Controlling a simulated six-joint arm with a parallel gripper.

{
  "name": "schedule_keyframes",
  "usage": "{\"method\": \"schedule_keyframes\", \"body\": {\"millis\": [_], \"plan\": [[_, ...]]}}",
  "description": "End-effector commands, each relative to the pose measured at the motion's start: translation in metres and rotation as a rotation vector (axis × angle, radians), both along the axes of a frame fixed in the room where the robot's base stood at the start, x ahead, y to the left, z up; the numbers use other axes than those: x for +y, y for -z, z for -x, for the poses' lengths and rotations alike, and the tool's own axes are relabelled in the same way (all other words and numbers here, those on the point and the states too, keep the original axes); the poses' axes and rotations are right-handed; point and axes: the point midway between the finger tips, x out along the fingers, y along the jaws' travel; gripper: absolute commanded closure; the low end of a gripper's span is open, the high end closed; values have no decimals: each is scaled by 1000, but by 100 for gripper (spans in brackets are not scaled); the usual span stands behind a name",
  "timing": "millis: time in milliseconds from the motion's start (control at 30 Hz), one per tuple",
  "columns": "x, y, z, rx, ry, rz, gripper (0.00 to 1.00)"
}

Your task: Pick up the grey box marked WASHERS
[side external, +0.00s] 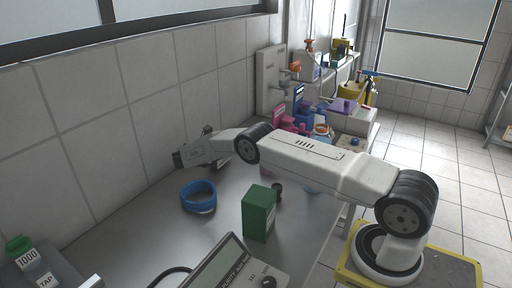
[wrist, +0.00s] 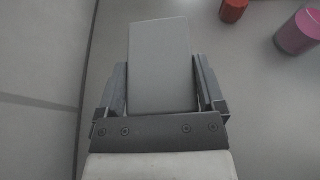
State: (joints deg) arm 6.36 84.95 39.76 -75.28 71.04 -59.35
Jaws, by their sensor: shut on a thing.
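The grey box (wrist: 160,62) sits between the two fingers of my gripper (wrist: 160,85) in the wrist view, with a finger against each side. My gripper is shut on it. No WASHERS marking shows on the face turned to the wrist camera. In the side view my gripper (side external: 187,158) is at the far side of the bench by the tiled wall, and the box there is mostly hidden or hard to tell from the gripper. I cannot tell whether the box touches the bench.
A blue ring (side external: 198,196) and a green box (side external: 259,212) stand on the steel bench (side external: 165,235) nearer the camera. Several coloured bottles (side external: 290,120) crowd the bench beyond my arm. A red item (wrist: 233,10) and a pink container (wrist: 298,32) show at the wrist view's upper right.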

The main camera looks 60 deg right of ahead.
Motion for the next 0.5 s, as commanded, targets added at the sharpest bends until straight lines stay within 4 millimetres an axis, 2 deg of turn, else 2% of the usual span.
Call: {"method": "schedule_keyframes", "body": {"millis": [200,500], "plan": [[0,-23,0,-1,0,1,77],[5,-41,16,0,0,0,77]]}}
